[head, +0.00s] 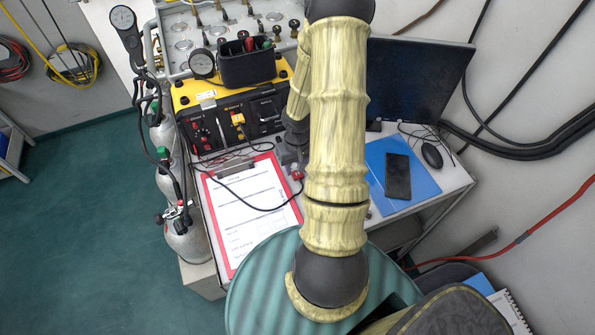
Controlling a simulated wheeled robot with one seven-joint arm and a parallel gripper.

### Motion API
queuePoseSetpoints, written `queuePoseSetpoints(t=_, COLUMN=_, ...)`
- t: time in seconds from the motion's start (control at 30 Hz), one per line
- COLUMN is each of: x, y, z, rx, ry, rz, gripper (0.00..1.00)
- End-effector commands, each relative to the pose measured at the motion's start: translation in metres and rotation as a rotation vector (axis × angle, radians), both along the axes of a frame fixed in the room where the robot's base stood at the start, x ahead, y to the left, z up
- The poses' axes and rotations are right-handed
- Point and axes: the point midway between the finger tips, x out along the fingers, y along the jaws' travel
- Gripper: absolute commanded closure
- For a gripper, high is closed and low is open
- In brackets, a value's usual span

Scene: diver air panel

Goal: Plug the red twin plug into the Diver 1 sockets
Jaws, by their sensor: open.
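The red twin plug (297,175) is small and sits by the right edge of the clipboard, beside my arm. A thin black cable runs near it across the clipboard. My gripper (291,163) is dark grey, open and pointing down just above the plug. The arm partly hides it, and I cannot tell whether the fingers touch the plug. The yellow-and-black diver panel (222,106) stands behind, with small red parts on its left section (202,134) and a yellow plug (238,119) in the middle one. Labels are too small to read, so I cannot tell which sockets are Diver 1.
A red clipboard (213,202) with paper lies in front of the panel. A black bin (247,68) of tools stands on top of the panel. A phone (397,177) on a blue folder (424,184), a mouse (431,156) and a monitor (420,85) are at right. Gas cylinders (186,240) stand left.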

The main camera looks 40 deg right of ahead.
Motion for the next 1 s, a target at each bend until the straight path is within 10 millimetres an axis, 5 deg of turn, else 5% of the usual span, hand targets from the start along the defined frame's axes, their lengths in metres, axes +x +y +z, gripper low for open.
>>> queuePoseSetpoints(t=0.2, x=0.000, y=0.000, z=-0.025, rx=-0.001, ry=0.000, rz=0.001, gripper=0.58)
queuePoseSetpoints(t=0.53, x=0.001, y=0.000, z=-0.027, rx=0.000, ry=-0.001, rz=0.000, gripper=0.58)
queuePoseSetpoints(t=0.7, x=0.000, y=0.000, z=-0.027, rx=0.000, ry=-0.001, rz=0.000, gripper=0.91)
queuePoseSetpoints(t=0.73, x=0.000, y=0.000, z=-0.027, rx=0.000, ry=-0.001, rz=0.000, gripper=0.92)
queuePoseSetpoints(t=0.77, x=0.000, y=0.000, z=-0.027, rx=0.000, ry=-0.001, rz=0.000, gripper=0.74)
queuePoseSetpoints(t=0.9, x=0.000, y=0.000, z=-0.027, rx=-0.001, ry=-0.001, rz=0.000, gripper=0.97)
queuePoseSetpoints(t=1.0, x=0.000, y=0.000, z=-0.026, rx=-0.001, ry=-0.001, rz=0.000, gripper=0.97)
